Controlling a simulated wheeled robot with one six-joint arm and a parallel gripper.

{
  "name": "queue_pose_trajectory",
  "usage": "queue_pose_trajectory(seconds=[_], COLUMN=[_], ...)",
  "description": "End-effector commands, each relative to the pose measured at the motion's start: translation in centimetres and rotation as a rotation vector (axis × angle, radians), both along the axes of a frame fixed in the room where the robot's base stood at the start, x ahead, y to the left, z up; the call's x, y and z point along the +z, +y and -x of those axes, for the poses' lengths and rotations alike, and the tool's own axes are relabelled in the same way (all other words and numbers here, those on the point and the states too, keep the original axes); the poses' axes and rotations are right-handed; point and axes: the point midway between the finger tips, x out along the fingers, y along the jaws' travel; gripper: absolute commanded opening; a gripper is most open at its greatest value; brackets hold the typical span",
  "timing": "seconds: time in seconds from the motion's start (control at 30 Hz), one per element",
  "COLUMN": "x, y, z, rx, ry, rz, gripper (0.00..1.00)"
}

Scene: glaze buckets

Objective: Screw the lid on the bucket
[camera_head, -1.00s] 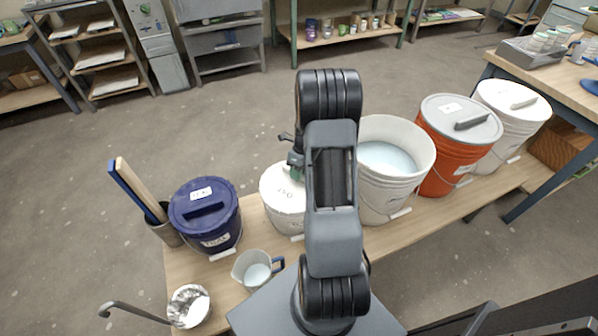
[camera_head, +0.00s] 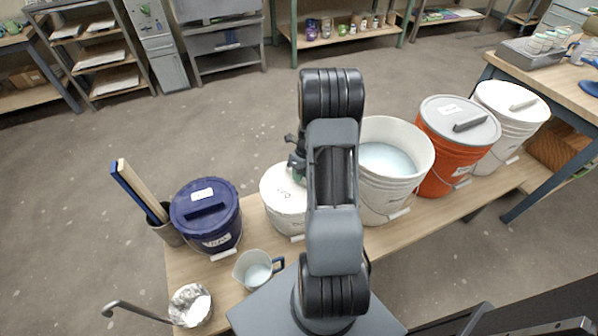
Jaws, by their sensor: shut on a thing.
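A white bucket (camera_head: 287,222) stands on the low bench, left of the large open white bucket. A white lid (camera_head: 277,186) with dark lettering lies on its top and looks level. My gripper (camera_head: 298,174) is over the lid, partly behind my own arm, and is shut on the lid's handle. The handle and the fingertips are mostly hidden. The right part of the lid and bucket is also hidden by my arm. I cannot tell how tightly the lid sits.
A blue lidded bucket (camera_head: 205,232) and a pitcher (camera_head: 254,268) stand to the left. The open white bucket (camera_head: 394,190) with pale liquid is close on the right. Beyond it are an orange bucket (camera_head: 440,175) with a grey lid and another white lidded bucket (camera_head: 505,130).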

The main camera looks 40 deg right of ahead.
Motion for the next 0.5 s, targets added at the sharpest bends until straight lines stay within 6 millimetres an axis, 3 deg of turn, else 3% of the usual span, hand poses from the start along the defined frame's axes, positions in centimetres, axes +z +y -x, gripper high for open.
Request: queue_pose_trajectory(seconds=[0.03, 0.07, 0.3, 0.5], x=[0.23, -0.05, -0.1, -0.12], y=[0.19, 0.21, 0.01, -0.24], z=[0.32, 0.23, 0.17, 0.17], rx=[-0.043, -0.035, -0.032, -0.034], ry=[0.007, 0.006, 0.002, -0.001], rz=[-0.008, -0.006, -0.003, 0.001], gripper=[0.0, 0.21, 0.44, 0.48])
